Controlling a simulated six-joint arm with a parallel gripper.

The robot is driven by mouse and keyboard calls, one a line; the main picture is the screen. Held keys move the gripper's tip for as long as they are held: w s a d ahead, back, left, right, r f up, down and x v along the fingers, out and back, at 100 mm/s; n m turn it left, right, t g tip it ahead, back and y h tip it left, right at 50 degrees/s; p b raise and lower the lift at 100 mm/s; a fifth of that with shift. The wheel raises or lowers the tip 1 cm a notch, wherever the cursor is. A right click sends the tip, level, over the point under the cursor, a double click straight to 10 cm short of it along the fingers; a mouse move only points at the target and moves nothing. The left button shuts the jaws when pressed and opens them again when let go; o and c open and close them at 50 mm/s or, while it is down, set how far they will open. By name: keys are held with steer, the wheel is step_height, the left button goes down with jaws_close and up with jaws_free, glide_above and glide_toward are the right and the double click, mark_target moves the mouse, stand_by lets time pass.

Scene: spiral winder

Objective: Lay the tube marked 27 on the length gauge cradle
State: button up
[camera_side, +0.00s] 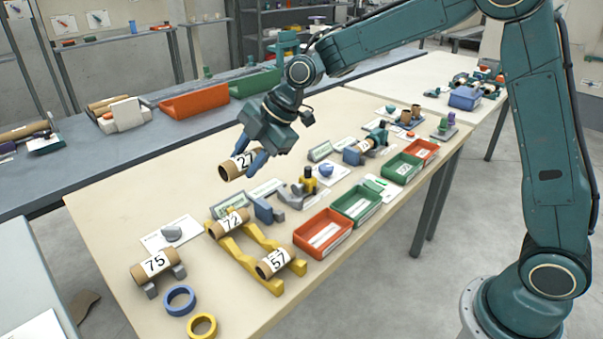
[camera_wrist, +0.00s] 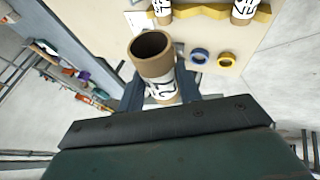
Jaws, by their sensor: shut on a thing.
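My gripper (camera_side: 254,162) is shut on a brown cardboard tube (camera_side: 229,171) and holds it above the table. Its white label shows a 2 and a partly covered digit. In the wrist view the tube (camera_wrist: 152,58) sits between the two fingers, open end showing. A grey fixture with a blue end block (camera_side: 264,210) and a yellow and black part (camera_side: 308,181) stands below and right of the tube; it may be the length gauge, but I cannot read its sign. No tube lies on it.
Tubes 72 (camera_side: 231,223) and 57 (camera_side: 273,262) lie on a yellow rack (camera_side: 257,240). Tube 75 (camera_side: 156,265) rests on grey supports. Blue (camera_side: 180,287) and yellow rings (camera_side: 190,329) lie in front. Red (camera_side: 310,246) and green bins (camera_side: 345,214) stand at right. The table's left back is clear.

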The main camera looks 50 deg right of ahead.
steer(key=w+d+r, duration=0.1)
steer(key=w+d, duration=0.2)
steer(key=d, duration=0.4)
steer(key=w+d, duration=0.3)
steer(key=d, duration=0.4)
step_height(320, 180, down, 16)
steer(key=shift+s+r+g, duration=0.2)
steer(key=shift+r+g, duration=0.05)
steer(key=shift+g, duration=0.05)
steer(key=shift+f, duration=0.1)
steer(key=shift+f, duration=2.05)
steer(key=shift+f, duration=0.6)
steer(key=o, duration=0.9)
steer(key=shift+o, duration=0.3)
steer(key=shift+r, duration=0.15)
